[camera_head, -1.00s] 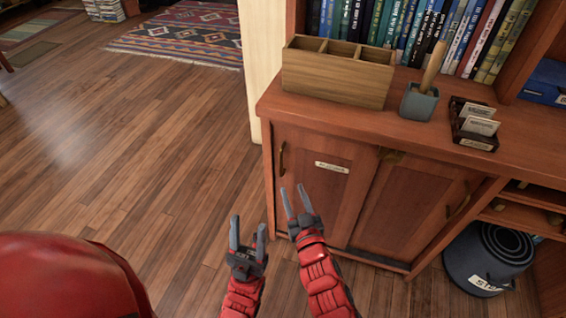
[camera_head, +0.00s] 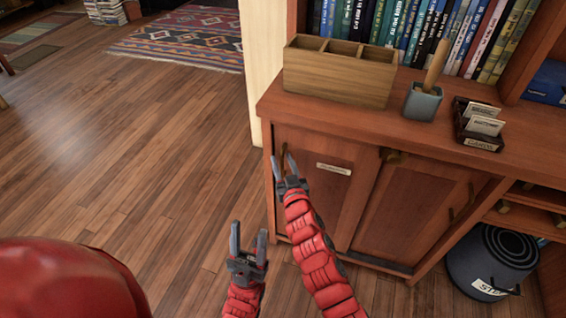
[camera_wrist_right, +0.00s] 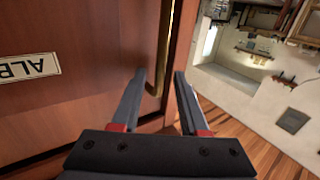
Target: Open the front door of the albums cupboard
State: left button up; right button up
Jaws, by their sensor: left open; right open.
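The albums cupboard's front door (camera_head: 325,195) is a reddish-brown wood panel and looks shut. Its small white label (camera_head: 334,169) shows in the right wrist view (camera_wrist_right: 28,68), partly cut off, reading "ALB". The door's brass handle (camera_wrist_right: 163,50) is an upright bar near the door's left edge in the head view. My right gripper (camera_head: 282,160) is open in front of this handle. In the right wrist view the lower end of the handle lies between the fingertips (camera_wrist_right: 159,75); contact cannot be told. My left gripper (camera_head: 248,233) is open and empty, lower and to the left, above the floor.
A second door (camera_head: 415,210) with its own handle is to the right. On the cupboard top stand a wooden divided box (camera_head: 338,80), a grey pot (camera_head: 422,103) and a card holder (camera_head: 478,125). A dark bucket (camera_head: 490,265) sits at right. The floor at left is clear.

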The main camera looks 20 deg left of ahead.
grip_shut()
dwell(1.3)
